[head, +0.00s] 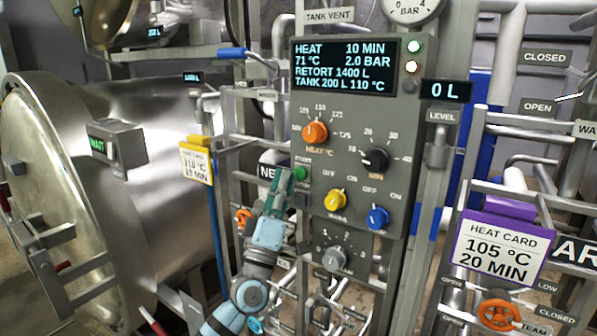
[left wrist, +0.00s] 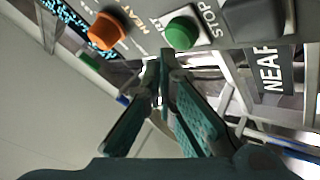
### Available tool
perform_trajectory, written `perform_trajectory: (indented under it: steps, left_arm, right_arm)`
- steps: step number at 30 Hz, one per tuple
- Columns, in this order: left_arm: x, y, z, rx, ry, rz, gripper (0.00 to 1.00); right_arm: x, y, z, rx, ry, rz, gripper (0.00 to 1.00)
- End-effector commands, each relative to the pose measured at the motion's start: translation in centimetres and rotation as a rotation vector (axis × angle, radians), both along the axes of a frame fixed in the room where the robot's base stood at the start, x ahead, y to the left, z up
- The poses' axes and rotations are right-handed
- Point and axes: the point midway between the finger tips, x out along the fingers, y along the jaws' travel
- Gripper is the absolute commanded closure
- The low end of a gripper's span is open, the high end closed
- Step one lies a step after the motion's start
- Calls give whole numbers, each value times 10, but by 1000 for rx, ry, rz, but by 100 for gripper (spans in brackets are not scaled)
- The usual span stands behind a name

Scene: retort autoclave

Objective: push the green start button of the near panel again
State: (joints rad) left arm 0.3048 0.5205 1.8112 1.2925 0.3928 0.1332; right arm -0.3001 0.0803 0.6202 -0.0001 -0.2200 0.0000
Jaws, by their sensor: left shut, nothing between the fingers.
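The near panel (head: 345,210) is a grey upright box with a lit display, knobs and buttons. Its green start button (head: 300,173) sits at the left edge, below the orange heat knob (head: 315,132). In the left wrist view the green button (left wrist: 182,33) is large, beside the STOP label. My left gripper (head: 283,178) is shut and empty, its fingertips close to the green button. In the left wrist view the fingertips (left wrist: 166,52) point at the button's lower left; I cannot tell whether they touch it. My right gripper is not in view.
A dark stop button (head: 301,199) lies just below the green one. Yellow (head: 336,199) and blue (head: 378,217) knobs are to the right. A steel retort (head: 110,200) fills the left. A purple heat card (head: 500,245) hangs at right. Pipes and frame bars surround the panel.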

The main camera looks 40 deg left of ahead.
Motion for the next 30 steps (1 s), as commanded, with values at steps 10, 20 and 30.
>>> perform_trajectory:
  steps: [10, 20, 30]
  left_arm:
    - [-10, 0, 2, 3, 2, 1, 100]
    - [-43, -1, 2, 1, 2, 1, 100]
    - [-50, -1, -1, 1, 0, 1, 100]
  right_arm:
    - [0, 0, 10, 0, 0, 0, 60]
    - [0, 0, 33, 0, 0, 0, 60]
    - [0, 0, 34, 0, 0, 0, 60]
